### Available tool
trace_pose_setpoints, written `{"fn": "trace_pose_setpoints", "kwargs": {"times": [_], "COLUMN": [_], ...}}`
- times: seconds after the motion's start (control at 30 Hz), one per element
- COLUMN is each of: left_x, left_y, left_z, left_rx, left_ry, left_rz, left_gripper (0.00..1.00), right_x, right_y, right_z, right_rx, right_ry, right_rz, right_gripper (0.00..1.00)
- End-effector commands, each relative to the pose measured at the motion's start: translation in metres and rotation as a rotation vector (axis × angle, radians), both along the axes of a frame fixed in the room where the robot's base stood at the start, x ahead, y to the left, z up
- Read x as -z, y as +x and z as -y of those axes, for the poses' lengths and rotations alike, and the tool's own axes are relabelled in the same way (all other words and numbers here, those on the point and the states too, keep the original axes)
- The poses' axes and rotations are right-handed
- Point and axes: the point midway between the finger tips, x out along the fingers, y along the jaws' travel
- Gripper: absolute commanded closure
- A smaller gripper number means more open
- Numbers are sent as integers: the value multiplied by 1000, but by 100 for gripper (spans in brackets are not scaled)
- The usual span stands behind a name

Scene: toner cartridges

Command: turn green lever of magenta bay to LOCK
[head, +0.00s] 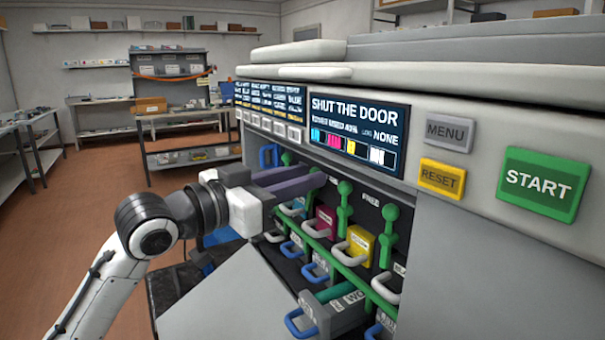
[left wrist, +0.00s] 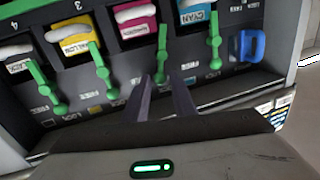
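My left gripper (head: 308,182) has dark purple fingers held apart, pointing into the printer's open front. In the left wrist view, the gripper (left wrist: 162,88) shows a gap between its fingers. The magenta bay's green lever (left wrist: 162,52) has its knob in line with that gap; I cannot tell whether a finger touches it. In the head view this lever (head: 315,170) is mostly hidden behind a finger. The magenta cartridge (head: 325,221) sits in its bay and also shows in the left wrist view (left wrist: 136,28). My right gripper is out of view.
Neighbouring green levers stand close by: cyan (left wrist: 215,42), yellow (head: 344,205) and black (head: 388,235). The yellow cartridge (head: 360,243) sits to the right. The open grey door (head: 225,300) lies below my arm. The screen (head: 358,132) above reads SHUT THE DOOR.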

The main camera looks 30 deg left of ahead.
Motion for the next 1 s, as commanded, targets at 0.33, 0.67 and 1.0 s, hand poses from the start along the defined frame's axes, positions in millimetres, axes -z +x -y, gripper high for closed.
{"fn": "trace_pose_setpoints", "kwargs": {"times": [0.33, 0.67, 1.0], "left_x": [0, -2, -8], "left_y": [5, 5, 9], "left_z": [2, 1, -6], "left_rx": [0, 0, -1], "left_ry": [2, -9, -193], "left_rz": [1, -6, -119], "left_gripper": [76, 100, 100], "right_x": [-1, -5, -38], "right_y": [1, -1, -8], "right_z": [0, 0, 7], "right_rx": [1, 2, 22], "right_ry": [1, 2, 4], "right_rz": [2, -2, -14], "right_gripper": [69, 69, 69]}}
